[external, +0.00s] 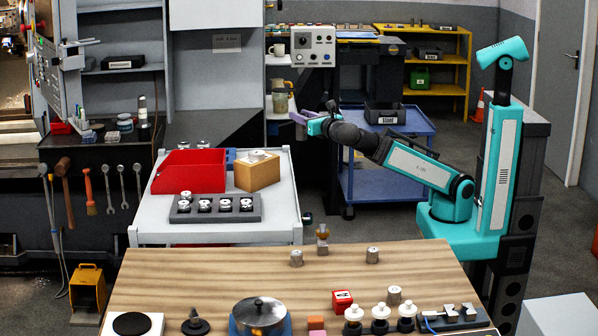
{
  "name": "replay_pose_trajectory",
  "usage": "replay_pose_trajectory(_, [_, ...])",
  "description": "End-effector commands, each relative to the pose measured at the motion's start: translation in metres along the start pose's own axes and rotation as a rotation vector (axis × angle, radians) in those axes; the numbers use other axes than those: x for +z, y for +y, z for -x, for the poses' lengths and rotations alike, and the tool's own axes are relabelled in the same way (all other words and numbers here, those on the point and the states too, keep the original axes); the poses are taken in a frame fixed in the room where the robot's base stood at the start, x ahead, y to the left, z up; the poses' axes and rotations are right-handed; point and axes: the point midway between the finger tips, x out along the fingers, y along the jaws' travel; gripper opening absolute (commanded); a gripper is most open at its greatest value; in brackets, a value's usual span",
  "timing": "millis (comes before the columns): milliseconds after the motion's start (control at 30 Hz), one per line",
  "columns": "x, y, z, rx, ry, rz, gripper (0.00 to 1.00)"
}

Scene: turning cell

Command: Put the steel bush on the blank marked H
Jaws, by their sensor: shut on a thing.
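My gripper (308,121) is at the left end of my outstretched arm, high above the gap between the white trolley and the blue cart. It is shut on a small greyish-purple piece (298,118); I cannot tell whether this is the steel bush. Plain metal cylinders stand on the wooden bench: one at the back left (296,258), one at the back right (372,256) and one nearer the front (394,295). Any letters on them are too small to read, so I cannot tell which blank is marked H. A red block (342,301) with a white label stands near the front.
The white trolley (270,228) carries a red bin (188,170), a tan block (257,176) and a grey holder (214,214) with several metal parts. The bench's left middle (190,275) is clear.

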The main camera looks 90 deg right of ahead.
Motion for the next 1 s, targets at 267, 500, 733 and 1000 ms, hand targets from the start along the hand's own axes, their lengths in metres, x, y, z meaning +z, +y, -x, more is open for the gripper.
replay_pose_trajectory(267, [-0.005, -0.013, -0.018, -0.039, -0.003, 0.0, 0.0])
replay_pose_trajectory(500, [-0.004, -0.013, -0.018, -0.04, -0.003, 0.0, 0.0])
replay_pose_trajectory(733, [-0.003, -0.011, -0.019, -0.04, -0.003, 0.0, 0.0])
replay_pose_trajectory(1000, [-0.001, -0.001, -0.026, -0.039, -0.003, 0.002, 0.0])
